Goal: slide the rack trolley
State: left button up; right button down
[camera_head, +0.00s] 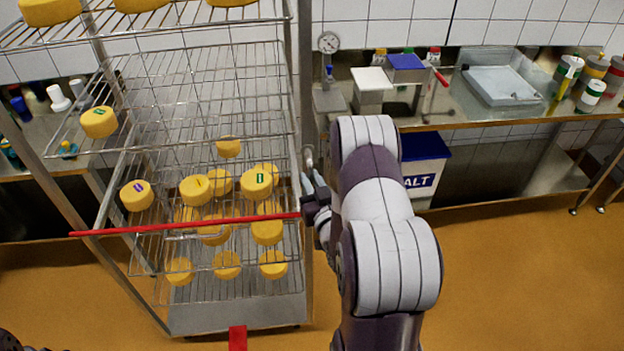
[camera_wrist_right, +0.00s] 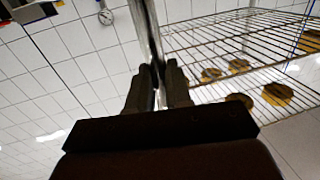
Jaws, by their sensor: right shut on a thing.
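The rack trolley (camera_head: 308,268) stands at the left of the head view, a tall metal frame with wire shelves. Several yellow cheeses (camera_head: 195,189) sit on its shelves. A red bar (camera_head: 185,225) crosses its front. My right gripper (camera_head: 309,187) is at the trolley's right side, shut on an upright metal post. In the right wrist view the two fingers (camera_wrist_right: 160,88) close around this post (camera_wrist_right: 146,30), with wire shelves to the right. My left gripper is not clearly in view; only a dark part shows at the bottom left corner of the head view.
A steel counter (camera_head: 450,118) with a sink tray (camera_head: 500,85), jars and bottles runs along the back wall at right. A blue and white salt bin (camera_head: 424,160) stands below it. A red strip (camera_head: 238,338) shows at the bottom. The orange floor (camera_head: 530,270) at right is clear.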

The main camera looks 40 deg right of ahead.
jog(key=shift+w+r, duration=0.2)
jog(key=shift+r, duration=0.2)
jog(key=c, duration=1.1)
grip_release()
jog(key=b+v, duration=0.3)
jog(key=v, duration=1)
jog(key=shift+a+f+b, duration=0.15)
jog(key=shift+b, duration=0.25)
jog(key=p+x, duration=0.2)
jog(key=x, duration=0.2)
jog(key=p+x, duration=0.3)
jog(key=x, duration=0.2)
jog(key=f+p+x, duration=0.1)
jog(key=p+x, duration=0.1)
jog(key=x, duration=0.2)
jog(key=shift+w+d+p, duration=0.15)
jog(key=shift+d+p, duration=0.1)
jog(key=shift+p, duration=0.1)
jog(key=shift+w+d, duration=0.1)
jog(key=shift+w, duration=0.1)
